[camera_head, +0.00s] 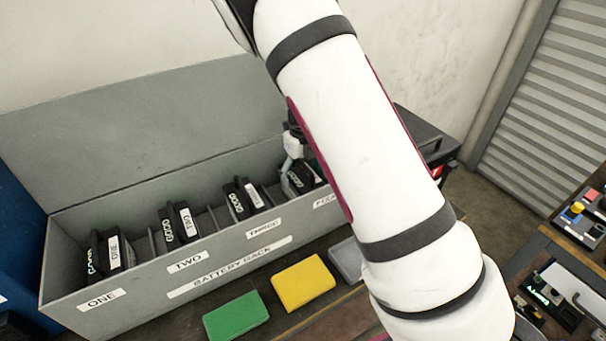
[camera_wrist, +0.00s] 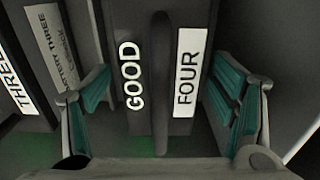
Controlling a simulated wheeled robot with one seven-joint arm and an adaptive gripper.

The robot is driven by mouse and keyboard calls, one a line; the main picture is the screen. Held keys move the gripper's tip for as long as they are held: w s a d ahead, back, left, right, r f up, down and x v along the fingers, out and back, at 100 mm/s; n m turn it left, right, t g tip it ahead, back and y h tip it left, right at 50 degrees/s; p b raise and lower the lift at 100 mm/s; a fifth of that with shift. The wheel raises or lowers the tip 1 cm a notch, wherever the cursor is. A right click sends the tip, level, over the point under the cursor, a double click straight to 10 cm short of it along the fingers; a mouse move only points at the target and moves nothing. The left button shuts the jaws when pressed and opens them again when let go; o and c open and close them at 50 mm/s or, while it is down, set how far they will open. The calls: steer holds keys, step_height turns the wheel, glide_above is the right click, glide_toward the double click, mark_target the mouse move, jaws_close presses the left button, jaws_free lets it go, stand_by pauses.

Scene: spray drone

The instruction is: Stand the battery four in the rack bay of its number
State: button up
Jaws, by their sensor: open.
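Battery four (camera_wrist: 140,110) is a dark block labelled GOOD and FOUR, with a raised bar down the middle of its top. In the head view battery four (camera_head: 296,180) stands in the rack's right end bay, partly hidden by my arm. The grey battery rack (camera_head: 150,290) has bay labels ONE, TWO and THREE, and a fourth label partly covered. My gripper (camera_wrist: 158,88) is open, with a teal-padded finger on each side of battery four, apart from the bar. In the head view my gripper is mostly hidden behind my arm.
Batteries one (camera_head: 110,255), two (camera_head: 180,222) and three (camera_head: 243,198) stand in their bays. A green block (camera_head: 236,315), a yellow block (camera_head: 303,283) and a grey block (camera_head: 348,260) lie before the rack. The rack's raised lid (camera_head: 110,130) stands behind.

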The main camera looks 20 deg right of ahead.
step_height(320, 180, up, 11)
steer(key=shift+r, duration=0.2)
steer(key=shift+s+r, duration=0.15)
steer(key=shift+r, duration=0.45)
steer(key=s+a+r+n+t+y, duration=0.1)
steer(key=s+r+n+t+y, duration=0.1)
steer(key=s+r+n, duration=1.2)
steer(key=s+n+t+h, duration=0.2)
steer(key=s+n+t, duration=0.1)
steer(key=s+n, duration=1.3)
steer(key=n, duration=0.3)
steer(key=shift+r+n, duration=0.25)
steer(key=shift+n, duration=0.15)
steer(key=shift+a, duration=0.15)
steer(key=shift+c, duration=0.3)
